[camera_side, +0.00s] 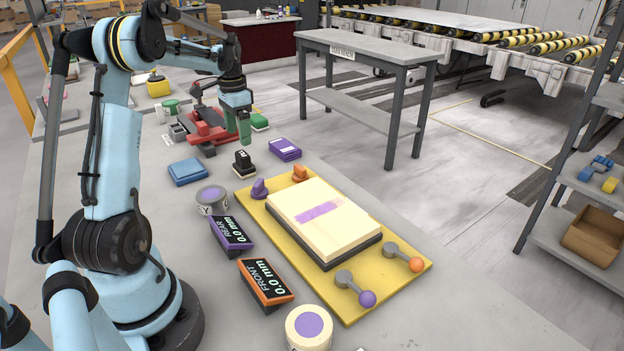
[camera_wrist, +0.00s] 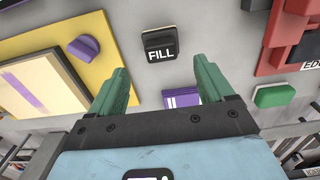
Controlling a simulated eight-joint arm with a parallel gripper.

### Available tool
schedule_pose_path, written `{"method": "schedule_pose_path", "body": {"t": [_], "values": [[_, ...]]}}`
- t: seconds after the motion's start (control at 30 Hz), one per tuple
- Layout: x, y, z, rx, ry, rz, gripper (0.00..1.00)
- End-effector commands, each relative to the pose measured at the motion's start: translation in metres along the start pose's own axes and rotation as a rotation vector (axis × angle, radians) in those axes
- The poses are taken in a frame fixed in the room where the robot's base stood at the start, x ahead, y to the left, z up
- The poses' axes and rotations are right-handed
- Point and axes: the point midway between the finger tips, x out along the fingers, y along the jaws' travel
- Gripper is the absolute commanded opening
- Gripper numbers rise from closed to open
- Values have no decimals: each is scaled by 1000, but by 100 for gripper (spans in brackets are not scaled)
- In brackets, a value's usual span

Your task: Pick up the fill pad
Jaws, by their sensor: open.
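The fill pad (camera_wrist: 159,43) is a small black block marked "FILL" in white, lying on the grey slab in the wrist view. In the side view it is the black block (camera_side: 243,164) behind the yellow board's corner. My gripper (camera_wrist: 162,78) has two green fingers spread wide with nothing between them. In the wrist view the pad lies beyond the fingertips, roughly centred between them. In the side view my gripper (camera_side: 244,140) hangs above and just behind the pad, apart from it.
A yellow board (camera_side: 410,279) carries a pale slab (camera_side: 350,223) with a purple stripe, knobs and levers. A purple box (camera_side: 285,149), blue pad (camera_side: 187,171), green pad (camera_wrist: 274,95) and red fixture (camera_side: 212,127) surround the area. "REAR" (camera_side: 231,233) and "FRONT" (camera_side: 265,282) displays stand nearer.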

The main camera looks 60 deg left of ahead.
Motion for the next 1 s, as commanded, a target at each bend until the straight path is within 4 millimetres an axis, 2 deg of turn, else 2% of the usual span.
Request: {"method": "schedule_pose_path", "body": {"t": [0.1, 0.37, 0.7, 0.97, 1.0], "values": [[17, 0, -1, 0, 0, 0, 81], [35, 0, -1, 0, 1, -1, 81], [77, -1, -4, 0, 1, -1, 81], [80, -1, -4, -1, 1, -1, 81], [80, -1, -4, -1, 1, -1, 78]]}}
